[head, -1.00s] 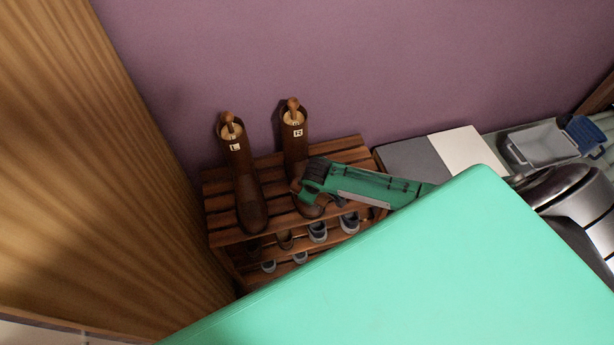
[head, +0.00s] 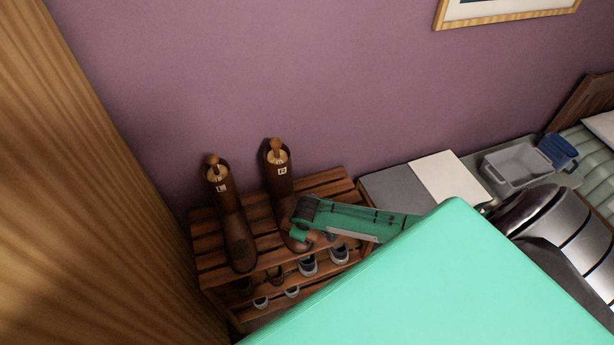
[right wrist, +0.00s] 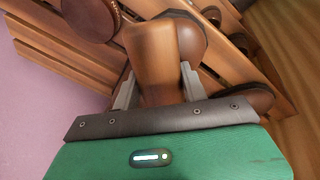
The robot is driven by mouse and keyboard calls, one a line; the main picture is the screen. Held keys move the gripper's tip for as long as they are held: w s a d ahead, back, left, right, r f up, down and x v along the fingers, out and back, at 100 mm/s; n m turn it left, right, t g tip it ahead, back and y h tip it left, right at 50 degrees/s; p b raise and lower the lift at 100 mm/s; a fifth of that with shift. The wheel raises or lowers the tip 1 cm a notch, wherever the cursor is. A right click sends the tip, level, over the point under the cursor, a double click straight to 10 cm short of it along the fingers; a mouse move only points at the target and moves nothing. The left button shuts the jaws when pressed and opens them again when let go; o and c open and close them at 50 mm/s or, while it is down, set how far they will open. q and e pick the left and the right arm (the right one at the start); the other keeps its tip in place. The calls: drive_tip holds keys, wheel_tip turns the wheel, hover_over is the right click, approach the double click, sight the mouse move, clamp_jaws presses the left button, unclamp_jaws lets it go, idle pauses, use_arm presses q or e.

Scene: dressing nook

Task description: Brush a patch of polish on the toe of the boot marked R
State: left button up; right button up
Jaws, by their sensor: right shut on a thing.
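The boot marked R (head: 281,187) stands upright on a slatted wooden rack, its toe toward me. The boot marked L (head: 233,222) stands to its left. My right gripper (right wrist: 158,75) is shut on a brown wooden brush (right wrist: 160,45), seen between its fingers in the right wrist view. I cannot tell whether bristles touch leather, and no polish patch is discernible. My left gripper is not in view.
The wooden rack (head: 208,242) holds several small shoes on its lower level. A wooden panel (head: 70,200) rises close on the left. A grey bin (head: 515,165) and a blue container (head: 558,150) stand at the right. A large mint-green surface hides the lower right.

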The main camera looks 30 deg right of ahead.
drive_tip(key=shift+w+a+p, duration=0.1)
drive_tip(key=shift+w+a, duration=0.1)
drive_tip(key=shift+a, duration=0.5)
drive_tip(key=shift+w+a+p, duration=0.1)
drive_tip(key=shift+w+a, duration=0.1)
drive_tip(key=shift+a, duration=0.55)
drive_tip(key=shift+w+a+p, duration=0.1)
drive_tip(key=shift+w+a, duration=0.1)
drive_tip(key=shift+a, duration=0.6)
drive_tip(key=shift+s+d+p, duration=0.25)
drive_tip(key=shift+d+p, duration=0.2)
drive_tip(key=shift+d, duration=0.45)
drive_tip(key=shift+s+d+p, duration=0.2)
drive_tip(key=shift+d+p, duration=0.3)
drive_tip(key=shift+d, duration=0.35)
drive_tip(key=shift+s+d+p, duration=0.25)
drive_tip(key=shift+d+p, duration=0.2)
drive_tip(key=shift+d, duration=0.45)
drive_tip(key=shift+s+d, duration=0.15)
drive_tip(key=shift+d, duration=0.6)
drive_tip(key=shift+a, duration=0.1)
drive_tip(key=shift+s+r, duration=0.1)
drive_tip(key=shift+r, duration=0.55)
drive_tip(key=shift+v, duration=2.3)
